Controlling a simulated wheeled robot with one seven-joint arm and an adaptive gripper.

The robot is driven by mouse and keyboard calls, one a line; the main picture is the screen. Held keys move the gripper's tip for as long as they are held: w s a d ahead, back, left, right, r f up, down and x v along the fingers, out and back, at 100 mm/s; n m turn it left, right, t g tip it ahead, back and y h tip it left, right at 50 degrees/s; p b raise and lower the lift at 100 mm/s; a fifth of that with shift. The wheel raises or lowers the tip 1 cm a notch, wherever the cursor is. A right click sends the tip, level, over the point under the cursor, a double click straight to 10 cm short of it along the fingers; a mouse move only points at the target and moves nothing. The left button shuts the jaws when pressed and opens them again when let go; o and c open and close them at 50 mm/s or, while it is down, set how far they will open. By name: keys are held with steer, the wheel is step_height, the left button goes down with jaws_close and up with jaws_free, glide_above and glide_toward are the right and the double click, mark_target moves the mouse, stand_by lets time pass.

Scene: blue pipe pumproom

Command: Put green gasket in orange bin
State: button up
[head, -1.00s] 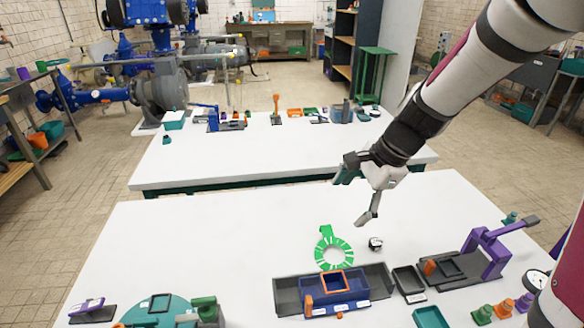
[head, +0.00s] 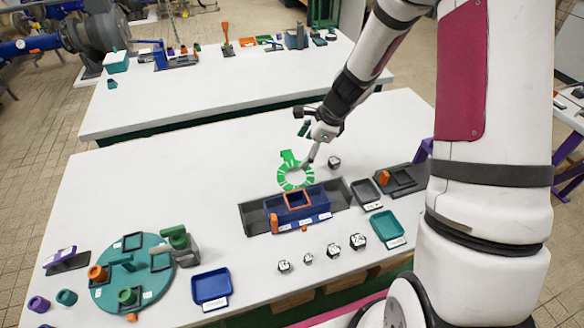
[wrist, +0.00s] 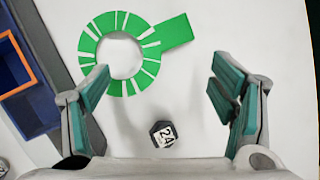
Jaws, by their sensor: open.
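The green gasket (head: 290,157) is a flat ring with radial slits and a tab. It lies on the white table just behind the dark tray; the wrist view shows its tab (wrist: 178,31) pointing right. My gripper (head: 304,146) is open and empty, just above and beside the gasket. In the wrist view my gripper (wrist: 158,88) has its teal fingers spread, with the ring ahead and left of centre. An orange square-rimmed bin (head: 287,202) sits in a blue holder in the middle of the dark tray; its rim shows at the wrist view's left edge (wrist: 22,50).
A dark numbered nut-like piece (head: 334,162) stands near the gasket, also between my fingers in the wrist view (wrist: 163,134). A teal tray (head: 387,224), blue tray (head: 211,287) and several numbered pieces lie in front. A round teal fixture (head: 160,290) stands left. The table's back left is clear.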

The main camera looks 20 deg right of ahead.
mark_target(299, 158)
steer(key=shift+x, duration=2.75)
steer(key=shift+d, duration=0.1)
steer(key=c, duration=1.4)
steer(key=shift+r, duration=0.1)
